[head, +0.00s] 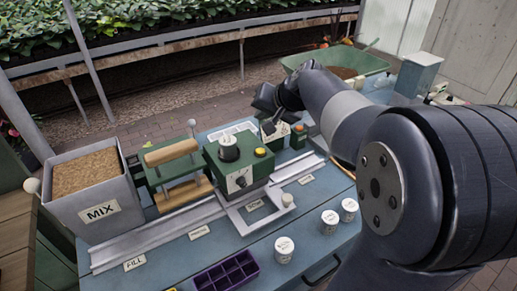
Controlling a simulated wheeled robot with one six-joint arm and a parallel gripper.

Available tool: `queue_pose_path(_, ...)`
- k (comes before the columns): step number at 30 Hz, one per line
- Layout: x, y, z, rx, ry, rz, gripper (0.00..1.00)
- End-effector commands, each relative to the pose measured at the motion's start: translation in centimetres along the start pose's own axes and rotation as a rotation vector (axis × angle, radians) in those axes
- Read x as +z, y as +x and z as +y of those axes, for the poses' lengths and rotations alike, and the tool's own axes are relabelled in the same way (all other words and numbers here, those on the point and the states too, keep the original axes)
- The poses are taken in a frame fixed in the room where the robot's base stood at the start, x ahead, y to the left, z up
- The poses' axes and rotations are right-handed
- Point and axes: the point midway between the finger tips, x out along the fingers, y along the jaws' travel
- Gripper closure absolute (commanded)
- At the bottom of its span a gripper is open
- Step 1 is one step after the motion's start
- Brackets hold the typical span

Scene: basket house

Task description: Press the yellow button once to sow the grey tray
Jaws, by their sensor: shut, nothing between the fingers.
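The yellow button (260,152) sits on top of the green machine (237,164), to the right of a white round cap. My gripper (268,126) is shut and empty. In the picture it shows just above and behind the button, apart from it; its height over the bench is hard to judge. A grey open frame (234,219) with a white knob lies on the rail in front of the machine. I cannot tell a grey seed tray for sure; a pale grid-like tray (233,131) lies behind the machine.
A grey MIX bin (73,215) of brown material and a wooden-handled press (157,159) stand at the left. A purple tray (196,282) and several white pots (284,249) are at the front. A small green box (299,141) with an orange top stands to the right.

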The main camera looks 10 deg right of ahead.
Motion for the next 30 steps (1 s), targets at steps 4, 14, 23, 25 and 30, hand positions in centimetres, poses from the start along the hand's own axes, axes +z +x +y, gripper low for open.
queue_pose_path(4,0.2,0.3,0.2,0.0,0.0,-0.001,1.0)
queue_pose_path(14,2.1,2.8,2.1,0.001,0.0,-0.001,1.0)
queue_pose_path(23,4.1,5.6,4.1,0.0,0.0,-0.001,1.0)
queue_pose_path(25,4.4,6.0,4.3,0.0,0.0,-0.001,1.0)
queue_pose_path(30,4.5,6.2,4.5,0.0,-0.001,0.0,1.0)
